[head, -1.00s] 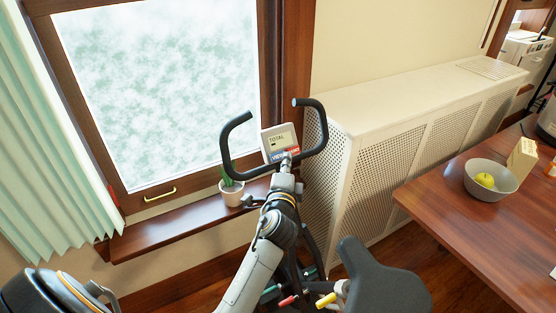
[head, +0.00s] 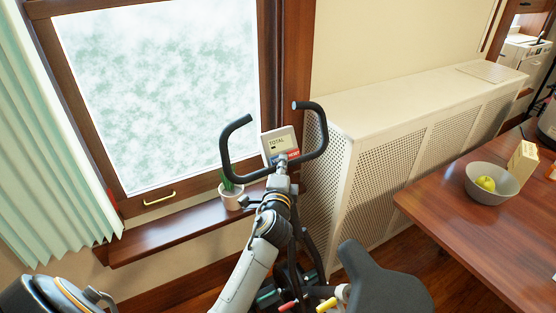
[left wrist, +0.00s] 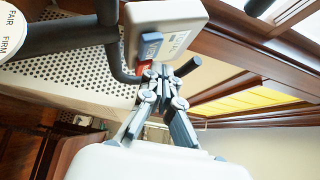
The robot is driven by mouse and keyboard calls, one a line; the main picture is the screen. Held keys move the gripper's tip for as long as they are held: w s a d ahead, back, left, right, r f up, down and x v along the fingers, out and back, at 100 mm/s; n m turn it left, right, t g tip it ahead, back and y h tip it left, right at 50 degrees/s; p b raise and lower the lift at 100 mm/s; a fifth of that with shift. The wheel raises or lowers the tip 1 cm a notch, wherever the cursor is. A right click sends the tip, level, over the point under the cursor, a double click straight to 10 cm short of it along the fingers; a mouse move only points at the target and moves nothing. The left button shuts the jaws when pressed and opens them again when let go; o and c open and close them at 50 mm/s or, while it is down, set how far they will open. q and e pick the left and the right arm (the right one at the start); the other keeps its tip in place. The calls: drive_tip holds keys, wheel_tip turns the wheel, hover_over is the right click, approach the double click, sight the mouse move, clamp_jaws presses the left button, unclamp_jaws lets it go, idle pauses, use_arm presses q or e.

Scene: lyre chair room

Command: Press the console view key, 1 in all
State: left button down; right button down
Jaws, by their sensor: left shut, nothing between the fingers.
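The exercise bike's console (head: 272,142) is a pale box between the black handlebars, with a screen reading TOTAL. In the left wrist view the console (left wrist: 188,22) shows its lower edge with a blue key (left wrist: 150,45), its lettering too small to read surely, and a red key (left wrist: 145,67). The red key also shows in the head view (head: 294,155); the blue key is hidden there behind my gripper. My left gripper (head: 281,162) is shut and empty. Its fingertips (left wrist: 160,70) are close to the keys; I cannot tell whether they touch. My right gripper is not in view.
Black handlebars (head: 317,140) curve around the console on both sides. A potted plant (head: 231,196) stands on the window sill just left. The bike seat (head: 372,280) is at front right. A perforated radiator cover (head: 385,170) and a wooden table (head: 450,225) are to the right.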

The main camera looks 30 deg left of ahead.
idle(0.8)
use_arm(q)
drive_tip(key=shift+a+f, duration=0.1)
drive_tip(key=shift+w+a+f, duration=0.1)
drive_tip(key=shift+w+a, duration=0.1)
drive_tip(key=shift+w+a+f, duration=0.15)
drive_tip(key=shift+a+f, duration=0.1)
drive_tip(key=shift+a, duration=0.1)
idle(0.7)
idle(0.3)
drive_tip(key=shift+s+d+r, duration=0.4)
drive_tip(key=shift+d+r, duration=0.05)
drive_tip(key=shift+d, duration=0.2)
drive_tip(key=shift+d, duration=0.1)
